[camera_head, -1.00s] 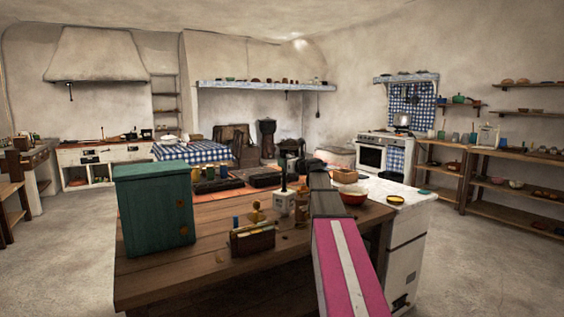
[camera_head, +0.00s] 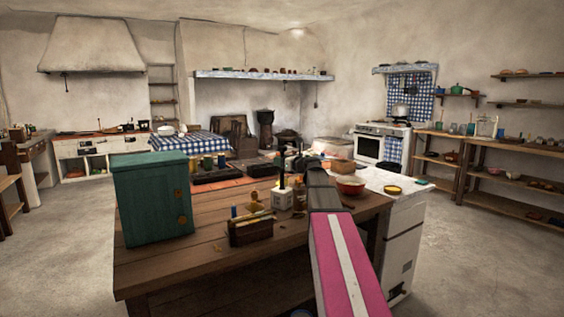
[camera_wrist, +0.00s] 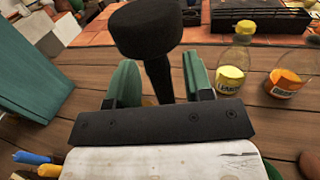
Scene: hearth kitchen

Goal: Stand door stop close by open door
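A dark object (camera_wrist: 150,28) with a thick round head and a thinner stem stands between my fingers in the wrist view. It may be the door stop, but I cannot tell for sure. My gripper (camera_wrist: 158,82) has green finger pads, one on each side of the stem, with narrow gaps showing. The fingers look open around it, not pressed on it. In the head view the dark object (camera_head: 282,172) shows small above the wooden table, partly lost against my gripper. I see no open door in either view.
The wooden table (camera_head: 200,262) holds a green box (camera_head: 152,200), a tool caddy (camera_head: 250,232), a red bowl (camera_head: 350,186) and small bottles. A yellow-labelled bottle (camera_wrist: 234,70) stands right of my fingers. Free floor (camera_head: 480,265) lies to the right.

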